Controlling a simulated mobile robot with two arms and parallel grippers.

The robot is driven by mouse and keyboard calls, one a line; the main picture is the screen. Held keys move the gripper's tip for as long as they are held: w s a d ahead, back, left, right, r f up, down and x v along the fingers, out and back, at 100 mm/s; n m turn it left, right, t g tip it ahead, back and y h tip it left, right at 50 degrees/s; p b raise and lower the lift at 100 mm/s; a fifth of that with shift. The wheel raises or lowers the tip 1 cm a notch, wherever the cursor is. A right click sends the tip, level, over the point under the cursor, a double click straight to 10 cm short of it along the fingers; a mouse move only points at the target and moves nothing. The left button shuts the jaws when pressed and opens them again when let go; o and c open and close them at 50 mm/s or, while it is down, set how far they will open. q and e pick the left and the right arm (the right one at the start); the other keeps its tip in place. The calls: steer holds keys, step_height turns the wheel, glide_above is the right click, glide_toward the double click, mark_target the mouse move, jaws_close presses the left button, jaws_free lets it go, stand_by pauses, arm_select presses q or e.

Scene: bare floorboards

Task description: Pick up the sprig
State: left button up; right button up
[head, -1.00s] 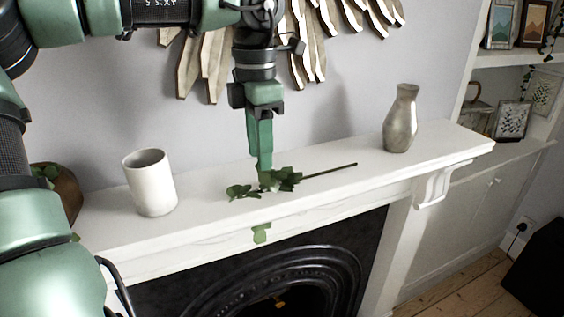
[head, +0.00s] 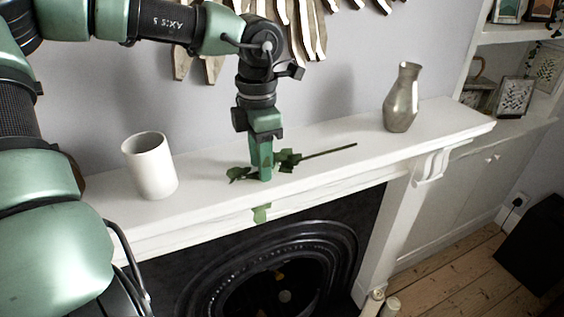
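The sprig (head: 327,151) lies on the white mantel shelf (head: 208,208), its green leaves to the left and its thin dark stem pointing right. My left gripper (head: 265,176) points down over the leafy part, its green fingers in front of some of the leaves. The fingertips are at about the height of the shelf top. From this side the fingers overlap, so I cannot tell whether they are open or shut on the sprig. My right gripper is not in view.
A white cup (head: 150,165) stands on the shelf to the left. A grey-beige vase (head: 402,98) stands toward its right end. A wooden slatted wall decoration (head: 310,30) hangs above, behind my arm. A dark fireplace (head: 280,270) is below.

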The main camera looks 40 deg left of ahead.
arm_select(q)
steer(key=c, duration=0.7)
jaws_close()
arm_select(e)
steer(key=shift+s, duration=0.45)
arm_select(q)
steer(key=shift+r, duration=0.1)
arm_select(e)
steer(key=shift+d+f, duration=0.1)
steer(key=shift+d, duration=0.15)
